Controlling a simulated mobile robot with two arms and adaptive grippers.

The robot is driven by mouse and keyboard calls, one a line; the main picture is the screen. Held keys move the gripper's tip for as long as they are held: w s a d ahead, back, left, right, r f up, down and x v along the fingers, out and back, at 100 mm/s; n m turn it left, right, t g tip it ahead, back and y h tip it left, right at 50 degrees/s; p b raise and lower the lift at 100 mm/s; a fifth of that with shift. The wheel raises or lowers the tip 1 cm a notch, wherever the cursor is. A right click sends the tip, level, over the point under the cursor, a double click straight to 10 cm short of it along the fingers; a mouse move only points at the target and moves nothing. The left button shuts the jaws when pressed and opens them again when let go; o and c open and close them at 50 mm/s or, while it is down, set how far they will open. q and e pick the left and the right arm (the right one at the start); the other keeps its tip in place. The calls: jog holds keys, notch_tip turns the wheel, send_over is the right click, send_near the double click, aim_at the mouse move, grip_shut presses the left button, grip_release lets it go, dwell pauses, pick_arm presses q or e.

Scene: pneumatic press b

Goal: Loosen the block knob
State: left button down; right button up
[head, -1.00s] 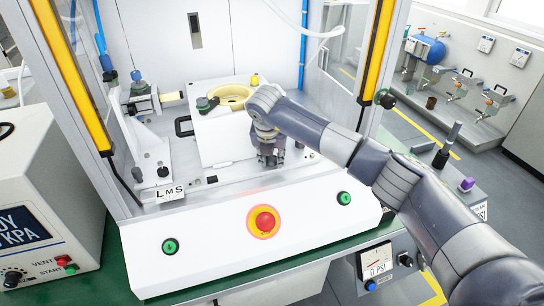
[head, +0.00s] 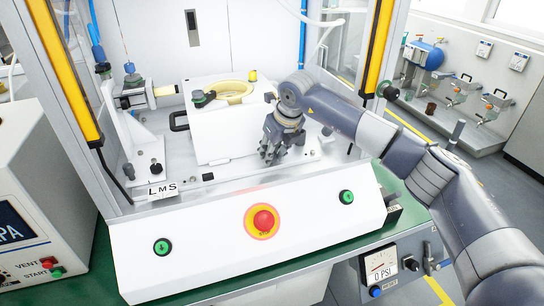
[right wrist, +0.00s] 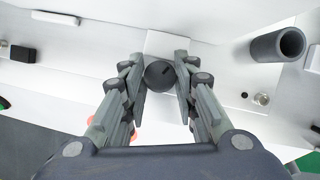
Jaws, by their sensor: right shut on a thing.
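In the right wrist view the dark round knob (right wrist: 160,75) sits in front of a white block face, between the two finger sets of my right gripper (right wrist: 160,82). In the head view my right gripper (head: 272,158) is low at the front right of the white block (head: 228,136), tilted down to the left. It hides the knob there. My left gripper is not in view.
A dark hollow cylinder (right wrist: 278,45) stands to the right of the gripper. The sloped front panel (head: 215,245) carries a red button (head: 264,220) and two green ones. Yellow-striped press posts (head: 376,50) flank the work area.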

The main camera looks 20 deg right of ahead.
jog(key=shift+d+n+g+y, duration=0.1)
jog(key=shift+n+g+y, duration=0.35)
jog(key=shift+n, duration=1.15)
jog(key=o, duration=1.1)
jog(key=v, duration=1.2)
jog(key=shift+d+f, duration=0.1)
